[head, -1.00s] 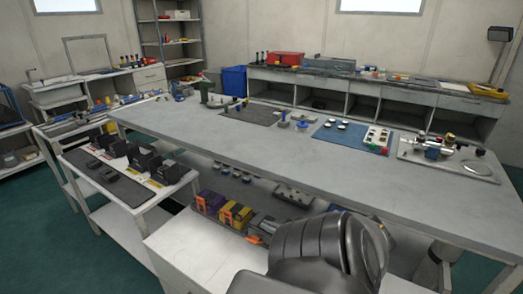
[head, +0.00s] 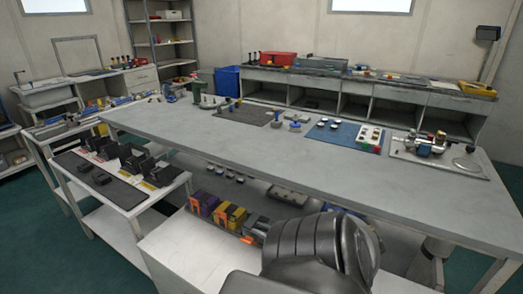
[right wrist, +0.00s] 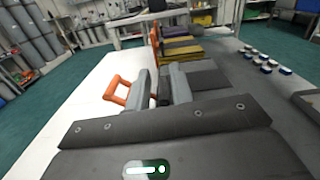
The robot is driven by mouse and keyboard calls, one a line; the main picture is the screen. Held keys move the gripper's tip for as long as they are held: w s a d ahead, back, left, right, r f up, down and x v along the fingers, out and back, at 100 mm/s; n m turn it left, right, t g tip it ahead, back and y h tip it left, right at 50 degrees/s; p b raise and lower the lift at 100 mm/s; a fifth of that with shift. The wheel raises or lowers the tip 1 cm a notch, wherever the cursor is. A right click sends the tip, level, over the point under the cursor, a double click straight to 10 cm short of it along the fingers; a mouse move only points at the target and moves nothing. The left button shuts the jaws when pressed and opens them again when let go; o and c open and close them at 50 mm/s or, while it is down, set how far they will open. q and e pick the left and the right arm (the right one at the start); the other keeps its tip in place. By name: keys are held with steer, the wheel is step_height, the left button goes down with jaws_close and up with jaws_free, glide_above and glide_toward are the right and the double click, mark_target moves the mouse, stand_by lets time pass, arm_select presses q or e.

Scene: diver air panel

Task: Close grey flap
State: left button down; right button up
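A grey box (head: 256,229) stands at the right end of a short row of boxes below the workbench in the head view, with an orange handle (head: 247,240) at its front. In the right wrist view an orange loop handle (right wrist: 117,92) is just left of my right gripper's left finger. A dark grey panel (right wrist: 208,76), seemingly the grey flap, lies beyond the fingers; its exact angle is unclear. My right gripper (right wrist: 160,88) is open, with a gap between its fingers and no object clearly held. In the head view my right arm hides its fingertips. My left gripper is out of view.
A yellow box (head: 232,215) and a purple box (head: 205,203) stand beside the grey one. The workbench (head: 220,140) overhangs behind them. A white surface (head: 185,250) in front is clear. A side table with black holders (head: 130,160) stands left.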

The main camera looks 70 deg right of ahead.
steer(key=shift+o, duration=0.6)
steer(key=shift+d, duration=0.1)
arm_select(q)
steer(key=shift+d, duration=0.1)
arm_select(e)
steer(key=shift+r, duration=0.1)
